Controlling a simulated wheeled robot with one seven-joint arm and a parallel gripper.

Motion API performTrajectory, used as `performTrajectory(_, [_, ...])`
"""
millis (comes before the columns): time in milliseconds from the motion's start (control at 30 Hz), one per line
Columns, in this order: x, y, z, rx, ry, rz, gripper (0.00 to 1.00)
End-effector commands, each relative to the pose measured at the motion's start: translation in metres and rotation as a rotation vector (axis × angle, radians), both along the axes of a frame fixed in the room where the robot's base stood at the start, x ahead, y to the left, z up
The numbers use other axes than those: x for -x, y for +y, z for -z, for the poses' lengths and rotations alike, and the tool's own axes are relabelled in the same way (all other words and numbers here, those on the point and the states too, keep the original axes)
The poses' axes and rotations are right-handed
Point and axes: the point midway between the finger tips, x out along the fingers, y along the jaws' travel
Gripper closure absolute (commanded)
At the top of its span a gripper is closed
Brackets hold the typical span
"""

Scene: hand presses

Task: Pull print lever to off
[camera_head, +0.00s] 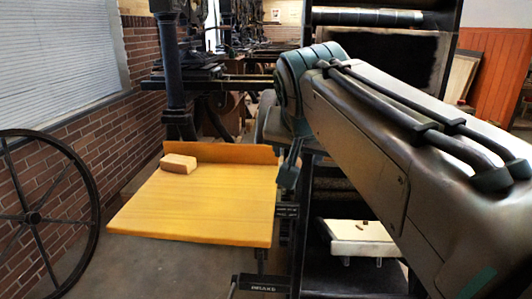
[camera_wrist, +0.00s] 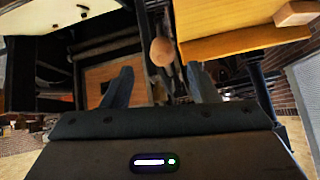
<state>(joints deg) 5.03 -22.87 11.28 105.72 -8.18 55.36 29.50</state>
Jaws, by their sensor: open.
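In the wrist view a lever with a round wooden knob (camera_wrist: 162,50) stands just beyond my gripper (camera_wrist: 161,84). I take it to be the print lever, though no label on it is readable. My gripper's two dark fingers are spread, with the knob in line with the gap between them and a little past the tips. In the head view my arm covers the right side and hides the knob. A small dark label plate (camera_head: 287,210) shows beside the yellow board, too small to read.
A yellow feed board (camera_head: 190,205) with a tan block (camera_head: 179,164) lies left of my arm. A white tray (camera_head: 359,238) sits low at right. A spoked wheel (camera_head: 45,215) stands at far left. Another plate (camera_head: 262,285) is near the bottom. Dark press frames surround the lever.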

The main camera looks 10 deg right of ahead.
Motion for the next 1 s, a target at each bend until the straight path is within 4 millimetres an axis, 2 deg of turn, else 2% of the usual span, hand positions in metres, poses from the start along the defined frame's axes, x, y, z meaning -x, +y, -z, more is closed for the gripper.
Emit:
performTrajectory(33, [0.002, 0.002, -0.009, 0.000, 0.000, -0.001, 0.46])
performTrajectory(133, [0.005, 0.004, -0.015, 0.000, 0.001, -0.005, 0.46])
performTrajectory(633, [0.008, 0.012, -0.022, 0.000, 0.000, -0.021, 0.46])
performTrajectory(1000, [0.008, 0.010, -0.081, 0.000, 0.001, -0.017, 0.46])
